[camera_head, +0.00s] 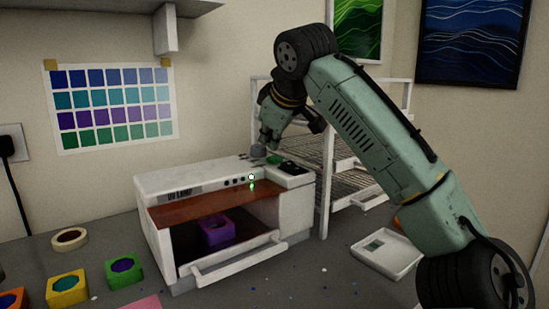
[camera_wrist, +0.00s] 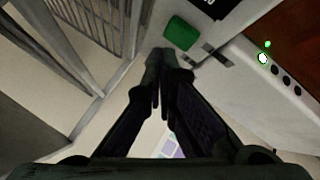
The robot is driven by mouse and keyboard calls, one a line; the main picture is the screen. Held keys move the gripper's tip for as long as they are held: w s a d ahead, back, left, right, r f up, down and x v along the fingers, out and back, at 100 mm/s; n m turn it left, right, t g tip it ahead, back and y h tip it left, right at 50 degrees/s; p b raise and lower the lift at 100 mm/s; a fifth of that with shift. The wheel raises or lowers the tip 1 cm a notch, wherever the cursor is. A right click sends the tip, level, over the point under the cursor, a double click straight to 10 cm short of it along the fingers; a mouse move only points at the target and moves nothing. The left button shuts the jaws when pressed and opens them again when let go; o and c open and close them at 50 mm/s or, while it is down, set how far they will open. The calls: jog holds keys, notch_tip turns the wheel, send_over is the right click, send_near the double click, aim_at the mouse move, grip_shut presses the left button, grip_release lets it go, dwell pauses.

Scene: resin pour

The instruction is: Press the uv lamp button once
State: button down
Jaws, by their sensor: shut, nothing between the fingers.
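The UV lamp (camera_head: 160,185) is a white box with "UV LAMP" lettering and a reddish-brown panel above its open front. A purple mould (camera_head: 216,229) sits inside it. In the wrist view, a rounded green button (camera_wrist: 181,33) stands on the lamp's top, beside a black panel. A small green light (camera_wrist: 267,44) glows near a white round knob (camera_wrist: 262,57); the light also shows in the head view (camera_head: 251,186). My gripper (camera_wrist: 160,58) is shut and empty, its fingertips just short of the green button in the picture. Whether they touch it cannot be told.
A white wire rack (camera_head: 325,185) stands close behind and right of the lamp. A white tray (camera_head: 387,258) lies to the right. Yellow (camera_head: 67,289) and green (camera_head: 123,270) moulds and a tape roll (camera_head: 69,239) lie on the left. A shelf (camera_head: 110,8) overhangs the upper left.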

aim_at(271, 158)
jog(key=shift+f, duration=0.15)
jog(key=shift+f, duration=0.3)
jog(key=shift+f, duration=0.45)
dwell(0.9)
jog(key=shift+r, duration=0.15)
jog(key=shift+r+p, duration=0.75)
jog(key=shift+p, duration=0.05)
notch_tip(271, 158, up, 5)
jog(key=p, duration=0.5)
jog(key=shift+f, duration=0.1)
dwell(0.3)
